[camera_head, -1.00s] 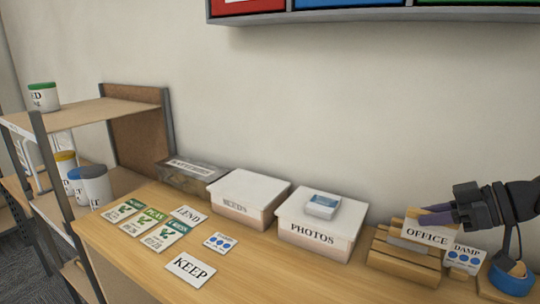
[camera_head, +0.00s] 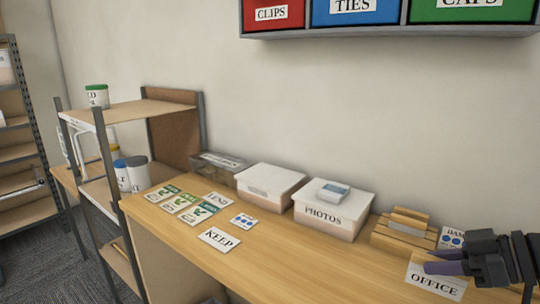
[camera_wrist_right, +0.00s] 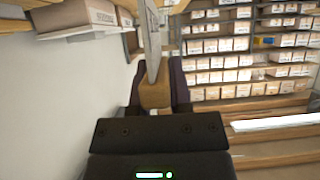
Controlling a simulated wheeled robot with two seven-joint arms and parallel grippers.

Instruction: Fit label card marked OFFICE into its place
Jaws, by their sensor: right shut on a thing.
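The white card marked OFFICE (camera_head: 434,285) is in my right gripper (camera_head: 446,267), which is shut on it at the lower right of the head view. The card is tilted, over the front part of the desk, clear of the wooden rack. In the right wrist view the card (camera_wrist_right: 153,45) shows nearly edge-on, rising from a tan piece (camera_wrist_right: 156,93) between the fingers. The slotted wooden rack (camera_head: 403,236) stands behind and left of the gripper. I cannot tell which spot is the card's place. My left gripper is not in view.
A lidded PHOTOS box (camera_head: 331,213) and another white box (camera_head: 269,187) stand against the wall. A KEEP card (camera_head: 219,238) and several other cards lie at the desk's left. A DAMP card (camera_head: 451,238) is behind my gripper. The desk front (camera_head: 310,255) is clear.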

